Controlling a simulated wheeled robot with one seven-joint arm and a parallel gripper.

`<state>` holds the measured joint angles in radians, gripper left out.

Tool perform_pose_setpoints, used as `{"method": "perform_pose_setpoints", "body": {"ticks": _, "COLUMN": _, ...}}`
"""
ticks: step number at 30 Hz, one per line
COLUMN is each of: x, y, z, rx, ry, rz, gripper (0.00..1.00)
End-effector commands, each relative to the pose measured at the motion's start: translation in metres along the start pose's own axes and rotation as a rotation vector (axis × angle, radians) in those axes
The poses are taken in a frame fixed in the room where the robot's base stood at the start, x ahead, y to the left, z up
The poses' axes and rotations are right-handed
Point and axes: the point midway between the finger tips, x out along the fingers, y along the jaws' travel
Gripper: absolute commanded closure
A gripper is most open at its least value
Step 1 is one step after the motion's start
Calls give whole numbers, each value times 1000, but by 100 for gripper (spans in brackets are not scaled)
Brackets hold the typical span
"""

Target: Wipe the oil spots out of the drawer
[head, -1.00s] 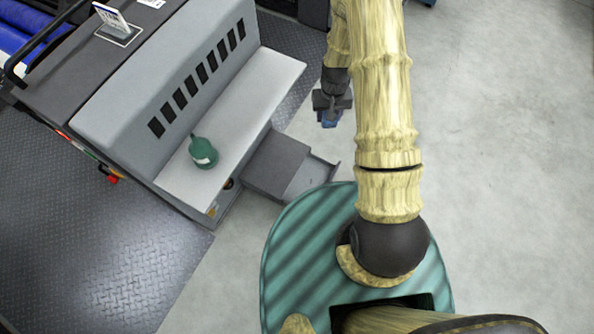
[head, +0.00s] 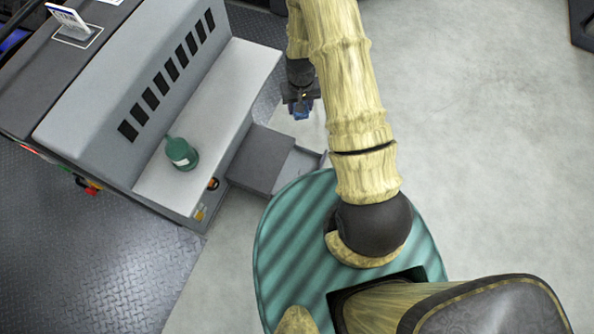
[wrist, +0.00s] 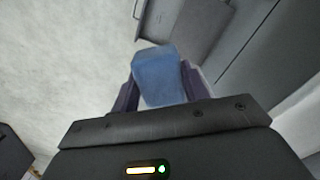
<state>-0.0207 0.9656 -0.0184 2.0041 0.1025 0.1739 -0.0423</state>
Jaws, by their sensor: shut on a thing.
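My gripper (head: 301,104) is shut on a blue wiping pad (head: 301,114). The pad (wrist: 158,75) fills the space between the fingers in the wrist view. The drawer (head: 309,158) stands pulled out from the low end of the grey machine, partly under a dark grey cover. My gripper is beyond the drawer in the head view, apart from it. The drawer's edge also shows at the top of the wrist view (wrist: 139,12). I cannot make out any oil spots; the drawer floor is small and partly hidden.
A dark grey cover (head: 260,158) lies over the drawer's machine side. My green base is close to the drawer's near corner. The concrete floor (head: 470,120) at right is clear.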

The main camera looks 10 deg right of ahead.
Motion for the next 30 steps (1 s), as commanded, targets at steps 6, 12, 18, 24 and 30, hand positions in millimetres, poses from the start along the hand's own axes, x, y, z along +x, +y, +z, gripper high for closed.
{"method": "perform_pose_setpoints", "body": {"ticks": 6, "x": 68, "y": 0, "z": 1, "rx": 69, "ry": -1, "rz": -3, "gripper": 73}}
{"method": "perform_pose_setpoints", "body": {"ticks": 12, "x": 116, "y": -2, "z": 1, "rx": 128, "ry": 0, "rz": -4, "gripper": 73}}
{"method": "perform_pose_setpoints", "body": {"ticks": 18, "x": 165, "y": -4, "z": 2, "rx": 184, "ry": -1, "rz": -6, "gripper": 73}}
{"method": "perform_pose_setpoints", "body": {"ticks": 24, "x": 214, "y": -6, "z": 2, "rx": 242, "ry": -1, "rz": -6, "gripper": 73}}
{"method": "perform_pose_setpoints", "body": {"ticks": 30, "x": 262, "y": -7, "z": 3, "rx": 301, "ry": -1, "rz": -6, "gripper": 73}}
